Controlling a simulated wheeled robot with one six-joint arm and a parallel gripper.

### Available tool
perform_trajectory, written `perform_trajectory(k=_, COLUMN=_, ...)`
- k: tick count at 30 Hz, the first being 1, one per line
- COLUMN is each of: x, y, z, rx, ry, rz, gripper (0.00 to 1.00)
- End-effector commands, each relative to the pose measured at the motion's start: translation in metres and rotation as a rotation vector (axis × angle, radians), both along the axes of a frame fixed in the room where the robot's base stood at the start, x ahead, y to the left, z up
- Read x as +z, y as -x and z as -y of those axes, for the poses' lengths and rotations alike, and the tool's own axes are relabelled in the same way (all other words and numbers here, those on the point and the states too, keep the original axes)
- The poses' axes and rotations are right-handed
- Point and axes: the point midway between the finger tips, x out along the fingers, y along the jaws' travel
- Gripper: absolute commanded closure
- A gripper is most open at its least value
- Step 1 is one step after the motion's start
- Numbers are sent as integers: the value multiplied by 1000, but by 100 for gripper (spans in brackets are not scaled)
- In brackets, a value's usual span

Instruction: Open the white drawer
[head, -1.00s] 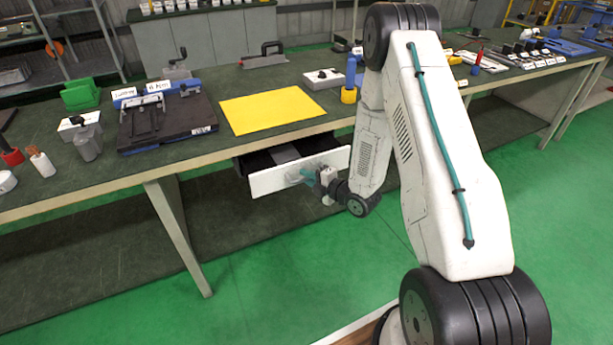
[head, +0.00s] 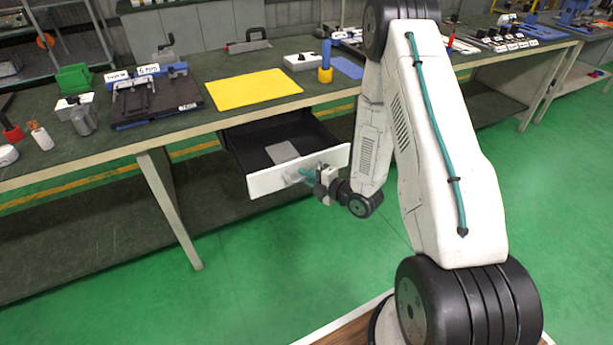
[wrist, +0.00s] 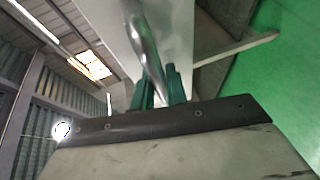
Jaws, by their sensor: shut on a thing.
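The white drawer (head: 263,181) is pulled well out from under the workbench, its dark inside showing and a flat grey piece (head: 283,152) lying in it. My gripper (head: 309,175) is at the drawer's white front, its teal fingers at the handle. In the wrist view the teal fingers (wrist: 160,88) are closed around the shiny metal handle bar (wrist: 143,42), with the white drawer front behind it. The exact contact on the handle is partly hidden by the fingers.
The green-topped workbench (head: 190,125) stands above the drawer, with a yellow sheet (head: 252,90), a blue-and-yellow tool (head: 325,62) and a dark fixture (head: 150,100) on it. A bench leg (head: 170,205) stands left of the drawer. Green floor (head: 260,270) in front is clear.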

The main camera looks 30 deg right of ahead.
Motion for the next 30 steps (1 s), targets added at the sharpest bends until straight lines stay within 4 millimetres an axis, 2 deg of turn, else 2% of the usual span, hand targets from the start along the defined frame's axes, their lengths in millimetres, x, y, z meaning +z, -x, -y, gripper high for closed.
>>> perform_trajectory(k=9, x=0, y=0, z=0, rx=1, ry=0, rz=-1, gripper=100)
perform_trajectory(k=10, x=0, y=0, z=0, rx=1, ry=0, rz=-1, gripper=77)
perform_trajectory(k=12, x=0, y=0, z=0, rx=1, ry=0, rz=-1, gripper=64)
perform_trajectory(k=22, x=1, y=4, z=2, rx=-1, ry=1, rz=-1, gripper=64)
perform_trajectory(k=30, x=8, y=43, z=19, rx=-5, ry=0, rz=-2, gripper=64)
